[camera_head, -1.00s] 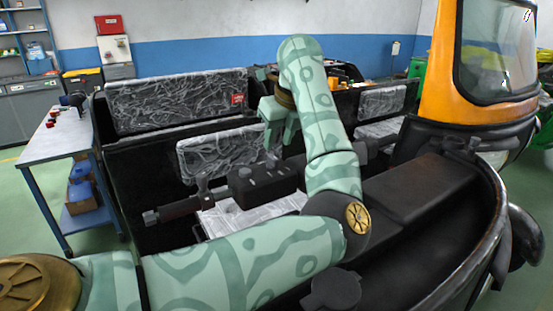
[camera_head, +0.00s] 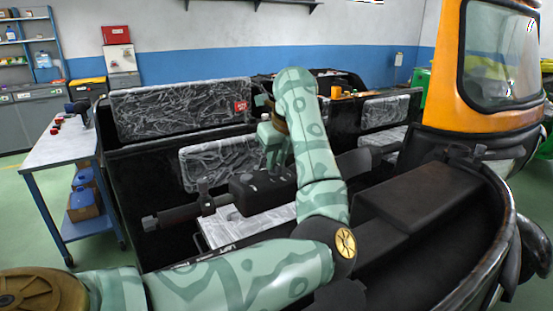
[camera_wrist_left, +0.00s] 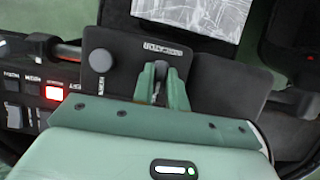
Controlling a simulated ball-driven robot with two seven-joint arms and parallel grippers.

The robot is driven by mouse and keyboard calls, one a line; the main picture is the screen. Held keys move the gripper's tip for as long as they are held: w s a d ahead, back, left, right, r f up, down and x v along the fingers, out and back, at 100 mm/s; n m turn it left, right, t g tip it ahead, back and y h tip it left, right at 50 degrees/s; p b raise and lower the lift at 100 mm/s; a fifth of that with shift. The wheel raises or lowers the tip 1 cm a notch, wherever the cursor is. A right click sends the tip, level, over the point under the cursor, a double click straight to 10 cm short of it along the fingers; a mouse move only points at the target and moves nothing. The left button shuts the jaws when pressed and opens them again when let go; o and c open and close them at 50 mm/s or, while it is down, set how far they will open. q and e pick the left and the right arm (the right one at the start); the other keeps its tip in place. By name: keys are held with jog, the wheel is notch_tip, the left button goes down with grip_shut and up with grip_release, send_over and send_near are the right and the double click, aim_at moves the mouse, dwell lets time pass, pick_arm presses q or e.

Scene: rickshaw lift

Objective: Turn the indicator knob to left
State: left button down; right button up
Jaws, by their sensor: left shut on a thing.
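The black control box (camera_head: 258,190) sits on the handlebar in the middle of the head view. My left gripper (camera_head: 269,168) points down onto its top. In the left wrist view, the green fingers of my left gripper (camera_wrist_left: 158,85) are shut on a small dark knob (camera_wrist_left: 159,71) just below a white printed label, taken as the indicator knob. The fingers hide most of it, so I cannot tell which way it points. A separate round grey knob (camera_wrist_left: 101,61) stands to its left on the same panel, apart from the fingers. My right gripper is not in view.
A switch panel with a lit red button (camera_wrist_left: 54,93) lies left of the box in the wrist view. The black handlebar grip (camera_head: 178,214) extends left. Plastic-wrapped seats (camera_head: 180,112) stand behind, and a blue-legged table (camera_head: 60,150) stands at left.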

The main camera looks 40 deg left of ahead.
pick_arm(q)
jog(key=n+g+p, duration=0.1)
jog(key=n, duration=0.2)
jog(key=shift+r+n, duration=0.1)
jog(key=shift+n, duration=0.2)
jog(key=shift+w+n+g+p, duration=0.15)
jog(key=shift+n+g+p, duration=0.55)
jog(key=shift+n, duration=1)
jog(key=c, duration=1.4)
grip_release()
jog(key=p+v, duration=0.4)
jog(key=v, duration=1.2)
jog(key=shift+w, duration=0.3)
